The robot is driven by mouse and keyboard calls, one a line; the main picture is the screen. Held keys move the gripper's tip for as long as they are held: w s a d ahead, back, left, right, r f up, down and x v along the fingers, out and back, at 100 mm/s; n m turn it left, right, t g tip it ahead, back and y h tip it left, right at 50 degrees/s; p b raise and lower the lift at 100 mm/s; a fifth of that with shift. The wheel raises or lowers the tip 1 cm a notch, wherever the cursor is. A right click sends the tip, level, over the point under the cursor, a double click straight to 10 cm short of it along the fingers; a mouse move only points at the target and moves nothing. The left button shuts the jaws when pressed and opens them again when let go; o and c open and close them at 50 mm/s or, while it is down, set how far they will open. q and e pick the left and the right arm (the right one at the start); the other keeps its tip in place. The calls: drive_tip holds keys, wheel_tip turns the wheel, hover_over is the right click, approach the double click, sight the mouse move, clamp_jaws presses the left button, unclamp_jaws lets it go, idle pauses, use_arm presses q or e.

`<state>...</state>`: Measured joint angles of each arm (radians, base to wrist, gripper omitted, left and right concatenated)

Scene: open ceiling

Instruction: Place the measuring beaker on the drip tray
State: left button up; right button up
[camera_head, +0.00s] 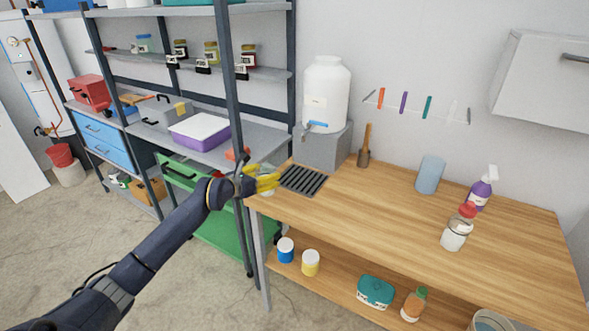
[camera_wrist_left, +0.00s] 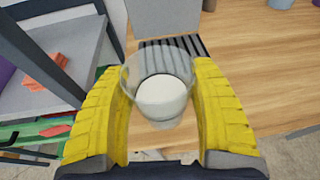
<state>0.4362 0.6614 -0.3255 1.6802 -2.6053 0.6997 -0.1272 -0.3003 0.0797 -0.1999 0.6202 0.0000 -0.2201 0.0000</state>
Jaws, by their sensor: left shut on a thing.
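The measuring beaker is clear, with a pale grey-white lower part, and shows well in the left wrist view (camera_wrist_left: 163,97). My left gripper (camera_head: 268,180), with yellow fingers, is shut on it, one finger on each side. In the head view the fingers cover much of the beaker. The drip tray (camera_head: 303,180) is a dark slatted grille on the worktop, just right of the gripper. In the wrist view the tray (camera_wrist_left: 203,46) shows beyond the beaker, partly behind it. The beaker is near the worktop's left end, short of the tray. My right gripper is not in view.
A white water dispenser (camera_head: 327,90) with a blue tap stands on a grey block (camera_head: 325,148) behind the tray. A shelf rack (camera_head: 228,75) is close on the left. A blue cup (camera_head: 430,175), a spray bottle (camera_head: 481,188) and a jar (camera_head: 455,234) stand to the right.

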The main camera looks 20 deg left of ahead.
use_arm(q)
drive_tip(key=shift+r+x, duration=0.2)
drive_tip(key=shift+x, duration=2.35)
drive_tip(key=shift+r+x, duration=0.15)
drive_tip(key=shift+x, duration=2.45)
drive_tip(key=shift+r+x, duration=0.2)
drive_tip(key=shift+x, duration=2.35)
drive_tip(key=shift+w+f, duration=0.1)
drive_tip(key=shift+w, duration=0.05)
drive_tip(key=o, duration=1.3)
